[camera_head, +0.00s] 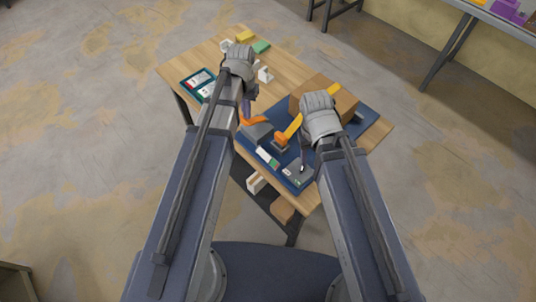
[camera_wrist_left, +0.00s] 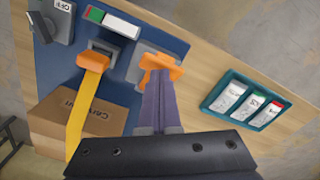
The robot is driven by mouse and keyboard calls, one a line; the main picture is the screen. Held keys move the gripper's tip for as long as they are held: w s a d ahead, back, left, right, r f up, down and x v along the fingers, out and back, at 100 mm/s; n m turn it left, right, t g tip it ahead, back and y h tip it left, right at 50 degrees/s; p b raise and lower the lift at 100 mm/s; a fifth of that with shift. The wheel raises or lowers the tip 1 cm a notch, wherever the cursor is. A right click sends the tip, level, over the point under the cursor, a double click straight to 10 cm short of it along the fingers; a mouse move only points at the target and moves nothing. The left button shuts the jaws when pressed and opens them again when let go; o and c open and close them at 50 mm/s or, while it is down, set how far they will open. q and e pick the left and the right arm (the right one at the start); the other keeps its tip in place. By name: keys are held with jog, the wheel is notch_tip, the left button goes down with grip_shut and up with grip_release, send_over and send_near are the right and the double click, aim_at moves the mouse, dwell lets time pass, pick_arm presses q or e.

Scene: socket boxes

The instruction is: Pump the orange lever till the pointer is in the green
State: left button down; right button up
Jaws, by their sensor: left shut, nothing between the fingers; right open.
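A long yellow-orange lever (camera_head: 293,127) with an orange foot rises from a grey mount on the blue board (camera_head: 250,153). In the left wrist view the lever (camera_wrist_left: 76,122) is left of my fingers. A separate orange piece (camera_wrist_left: 160,68) sits on a grey block at the tips of my left gripper (camera_wrist_left: 160,85). My left gripper (camera_head: 250,108) is shut and empty, close to that piece; contact is unclear. My right gripper (camera_head: 303,160) is open over the board's front, near a grey box.
A cardboard box (camera_wrist_left: 85,108) stands on the board behind the lever. A grey box (camera_wrist_left: 52,20) marked OFF is at a board corner. A teal tray (camera_wrist_left: 245,103) holds several labelled items. Yellow and green blocks (camera_head: 262,46) lie at the table's far end.

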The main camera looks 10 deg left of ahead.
aim_at(247, 122)
pick_arm(q)
jog(key=shift+f, duration=0.1)
pick_arm(e)
jog(key=shift+f, duration=0.1)
pick_arm(q)
notch_tip(247, 122, down, 5)
jog(key=b, duration=0.5)
jog(key=shift+f, duration=0.2)
pick_arm(e)
notch_tip(247, 122, down, 5)
jog(key=shift+f, duration=0.15)
pick_arm(q)
notch_tip(247, 122, up, 6)
jog(key=p, duration=0.5)
jog(key=shift+f, duration=0.25)
pick_arm(e)
notch_tip(247, 122, up, 5)
jog(key=shift+r, duration=0.2)
pick_arm(q)
jog(key=shift+r, duration=0.1)
pick_arm(e)
jog(key=shift+r, duration=0.1)
pick_arm(q)
notch_tip(247, 122, up, 5)
jog(key=p, duration=0.5)
pick_arm(e)
notch_tip(247, 122, up, 5)
jog(key=shift+f, duration=0.1)
